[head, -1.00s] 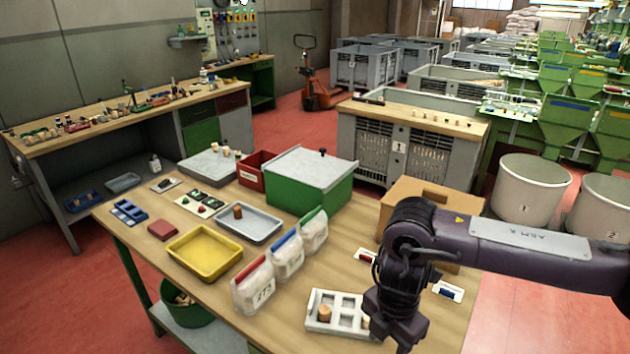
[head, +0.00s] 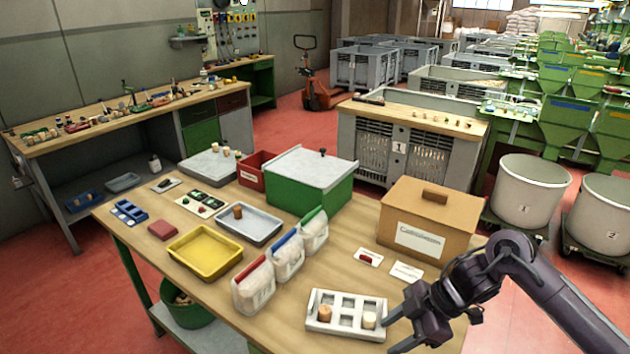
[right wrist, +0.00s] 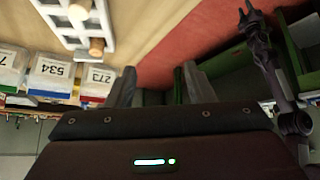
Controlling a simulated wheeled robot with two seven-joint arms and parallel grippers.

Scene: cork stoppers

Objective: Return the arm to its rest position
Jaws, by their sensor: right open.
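My right gripper (head: 394,335) is at the lower right of the head view, beside the right end of a white compartment tray. It is empty, with its two fingers apart. The right wrist view also shows the open fingers (right wrist: 158,88) with nothing between them. The white tray (head: 346,297) holds two upright corks, one in the front left compartment (head: 324,314) and one in the front right compartment (head: 369,320). The tray (right wrist: 72,12) is at the upper left of the right wrist view. My other arm shows dark at the right there, with its gripper end (right wrist: 250,14) small and unclear.
A cardboard box (head: 430,215) and a red-marked card (head: 367,257) are on the table behind the gripper. Clear bags (head: 254,288) stand left of the tray. A yellow tray (head: 204,253) and green box (head: 310,180) are farther off. Open red floor lies right of the table.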

